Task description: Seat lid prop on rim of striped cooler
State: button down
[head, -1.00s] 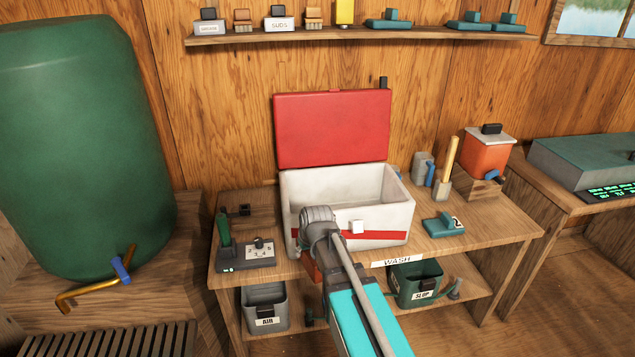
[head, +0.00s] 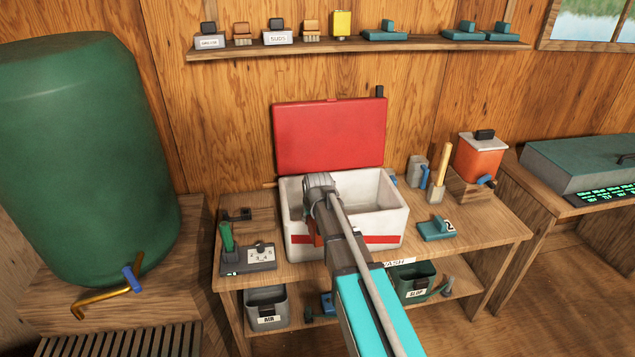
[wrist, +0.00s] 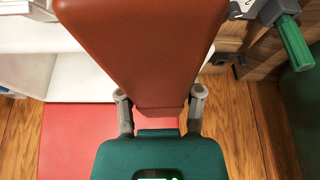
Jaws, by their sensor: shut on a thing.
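The striped cooler (head: 377,229) stands on the wash bench with its red lid (head: 330,135) open. It is white with a red band across the front. In the wrist view its white wall (wrist: 76,75) is at left and the red lid (wrist: 75,140) below. My gripper (wrist: 160,107) is shut on a tapered red-brown piece, apparently the lid prop (wrist: 145,40). In the head view my wrist is over the cooler's left part, and a little of the prop (head: 316,237) shows beside my arm. Whether the prop touches the rim is hidden.
A grey block with a green lever (head: 247,258) stands left of the cooler. A teal piece marked 2 (head: 436,230), a wooden-handled brush (head: 441,175) and an orange dispenser (head: 480,160) are at right. Bins (head: 266,307) sit on the lower shelf.

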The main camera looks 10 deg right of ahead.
jog(key=w+d+r+m+p, duration=0.1)
jog(key=w+d+r+p, duration=0.2)
jog(key=w+r+p, duration=0.1)
jog(key=shift+w+r, duration=0.6)
jog(key=shift+f, duration=0.15)
jog(key=shift+a+f+b, duration=0.1)
jog(key=shift+f+b, duration=2.65)
jog(key=shift+b, duration=0.2)
jog(key=shift+f+b, duration=1.55)
jog(key=shift+c, duration=0.8)
grip_release()
jog(key=shift+r, duration=0.1)
notch_tip(320, 180, up, 9)
jog(key=p, duration=0.9)
